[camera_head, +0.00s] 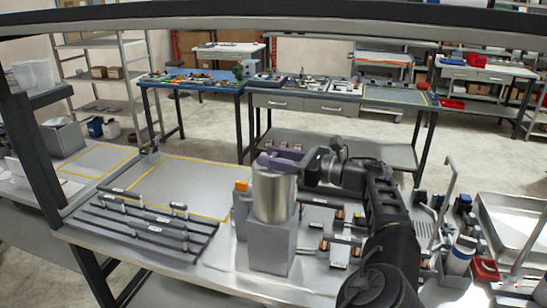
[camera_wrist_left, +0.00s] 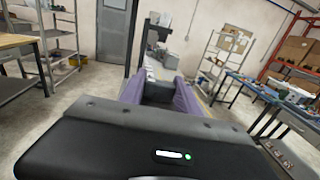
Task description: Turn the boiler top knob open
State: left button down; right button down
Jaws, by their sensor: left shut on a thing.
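The boiler (camera_head: 273,196) is a shiny metal cylinder on a grey square block, upright on the workbench. My left gripper (camera_head: 275,162), with purple fingers, lies level right over the boiler's top and is shut on the top knob. The fingers hide the knob in the head view, so I cannot tell how far it is turned. My right gripper is not in view.
A rack of dark bars (camera_head: 150,225) lies left of the boiler. An orange-capped item (camera_head: 241,186) stands close behind its left side. The yellow-outlined area (camera_head: 180,185) is clear.

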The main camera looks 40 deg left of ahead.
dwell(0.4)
pick_arm(q)
jog(key=c, duration=0.9)
grip_release()
